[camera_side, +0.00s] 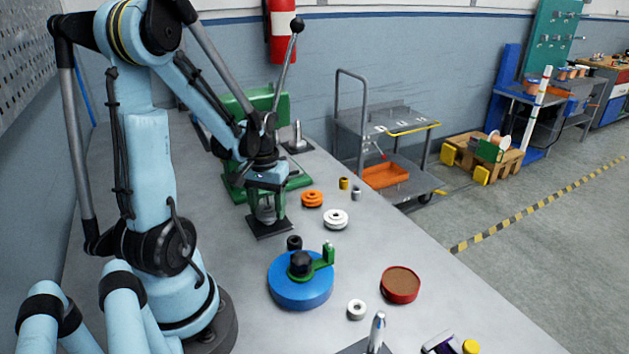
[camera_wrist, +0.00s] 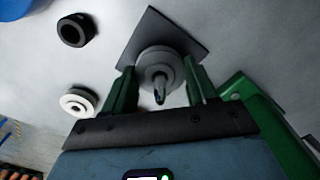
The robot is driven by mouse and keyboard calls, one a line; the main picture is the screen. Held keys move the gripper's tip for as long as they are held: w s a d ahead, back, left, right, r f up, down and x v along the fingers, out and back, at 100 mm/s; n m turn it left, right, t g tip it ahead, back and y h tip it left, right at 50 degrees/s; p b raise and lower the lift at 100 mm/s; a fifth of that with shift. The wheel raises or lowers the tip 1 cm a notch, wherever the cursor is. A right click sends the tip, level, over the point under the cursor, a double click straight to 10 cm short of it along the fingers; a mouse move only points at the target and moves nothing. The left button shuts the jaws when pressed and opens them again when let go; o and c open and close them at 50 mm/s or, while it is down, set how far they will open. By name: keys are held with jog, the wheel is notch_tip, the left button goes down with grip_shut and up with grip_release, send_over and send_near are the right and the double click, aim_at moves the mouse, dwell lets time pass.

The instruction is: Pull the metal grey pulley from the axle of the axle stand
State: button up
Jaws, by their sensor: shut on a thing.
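The metal grey pulley (camera_side: 266,213) is between the green fingers of my gripper (camera_side: 267,208), above the dark square base of the axle stand (camera_side: 270,230). In the wrist view the pulley (camera_wrist: 147,61) is a pale grey disc with the axle tip (camera_wrist: 160,92) sticking out of its middle, so it is around the axle. My gripper (camera_wrist: 162,88) is shut on the pulley, one finger on each side. The base plate (camera_wrist: 150,28) lies behind it. The gap between pulley and plate cannot be judged.
A green press (camera_side: 265,110) stands close behind my gripper. A blue round fixture (camera_side: 300,290), a black ring (camera_side: 294,243), an orange pulley (camera_side: 312,199) and a white pulley (camera_side: 335,219) stand nearby. Another metal post stand (camera_side: 298,142) is farther back.

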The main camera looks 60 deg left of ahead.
jog(key=shift+r, duration=1.85)
dwell(0.8)
jog(key=shift+r, duration=1.65)
jog(key=shift+r, duration=0.1)
jog(key=shift+r, duration=0.35)
jog(key=shift+r, duration=2.05)
jog(key=shift+w+d, duration=0.1)
